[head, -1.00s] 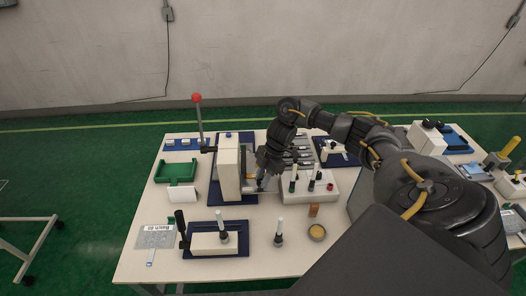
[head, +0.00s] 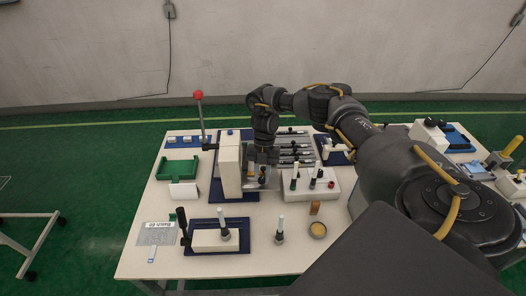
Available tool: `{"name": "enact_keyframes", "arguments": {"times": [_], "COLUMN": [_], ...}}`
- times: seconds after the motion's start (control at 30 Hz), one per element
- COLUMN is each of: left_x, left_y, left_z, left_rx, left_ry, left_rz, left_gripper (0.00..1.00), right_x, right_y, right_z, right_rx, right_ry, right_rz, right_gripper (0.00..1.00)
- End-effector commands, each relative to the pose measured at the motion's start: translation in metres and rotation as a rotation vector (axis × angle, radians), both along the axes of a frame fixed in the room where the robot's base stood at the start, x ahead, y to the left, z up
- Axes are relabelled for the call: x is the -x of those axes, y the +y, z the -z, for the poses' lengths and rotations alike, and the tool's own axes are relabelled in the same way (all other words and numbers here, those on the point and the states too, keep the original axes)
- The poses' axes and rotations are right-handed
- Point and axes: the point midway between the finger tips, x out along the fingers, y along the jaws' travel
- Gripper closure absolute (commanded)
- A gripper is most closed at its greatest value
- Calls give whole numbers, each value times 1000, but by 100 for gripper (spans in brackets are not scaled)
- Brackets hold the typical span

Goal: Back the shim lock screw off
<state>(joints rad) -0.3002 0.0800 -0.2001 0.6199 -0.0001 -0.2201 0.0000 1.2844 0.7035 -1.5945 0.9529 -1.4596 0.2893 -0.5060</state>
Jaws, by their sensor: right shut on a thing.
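A cream press-like machine (head: 230,165) with a red-knobbed lever (head: 199,95) stands on a dark blue base near the middle of the table. My right gripper (head: 263,180) points down at the machine's right side, low over the base. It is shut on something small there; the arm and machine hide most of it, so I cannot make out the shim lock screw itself. My left gripper is not in view.
A green tray (head: 176,170) stands left of the machine. A white block with several upright tools (head: 318,184) stands close to the right.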

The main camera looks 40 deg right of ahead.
Motion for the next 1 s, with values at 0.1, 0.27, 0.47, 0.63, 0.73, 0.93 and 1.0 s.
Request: {"name": "enact_keyframes", "arguments": {"times": [0.1,0.27,0.47,0.63,0.73,0.93,1.0], "left_x": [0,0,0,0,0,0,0], "left_y": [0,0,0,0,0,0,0], "left_z": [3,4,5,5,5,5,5], "left_rx": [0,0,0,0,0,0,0], "left_ry": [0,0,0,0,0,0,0], "left_rz": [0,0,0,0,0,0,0], "left_gripper": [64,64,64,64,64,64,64], "right_x": [1,1,1,1,2,2,1], "right_y": [0,1,1,1,1,1,1], "right_z": [2,2,3,3,3,3,3], "right_rx": [3,2,1,0,1,0,0], "right_ry": [4,4,6,6,7,7,6], "right_rz": [-62,-121,-155,-161,-160,-160,-160], "right_gripper": [99,99,99,99,99,71,62]}}
